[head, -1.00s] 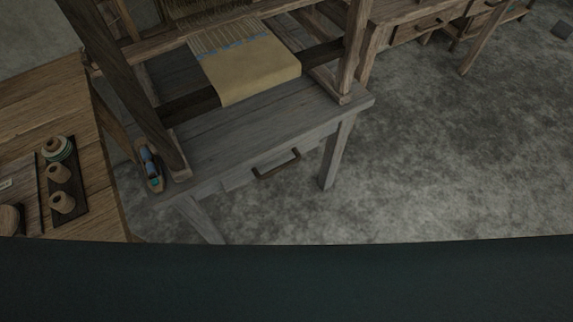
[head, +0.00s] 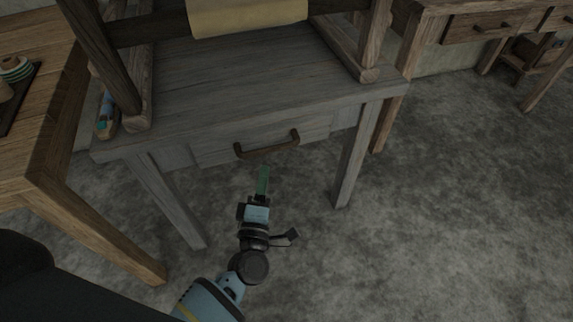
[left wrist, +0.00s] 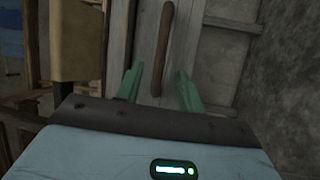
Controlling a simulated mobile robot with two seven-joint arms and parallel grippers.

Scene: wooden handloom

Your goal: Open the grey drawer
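The grey drawer (head: 212,151) sits under the top of the grey wooden table and looks shut. Its dark curved handle (head: 267,150) is on the front face. My left gripper (head: 263,172) is just below and in front of the handle in the head view, apart from it. In the left wrist view the two green fingers (left wrist: 158,84) are spread apart, with the handle (left wrist: 163,48) ahead of and between them, looking upright there. Nothing is held. My right gripper is not in view.
The grey table (head: 240,85) carries the loom frame and yellow cloth (head: 245,14). A shuttle (head: 106,115) lies at its left edge. A brown wooden table (head: 52,150) stands close on the left. The floor to the right is clear.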

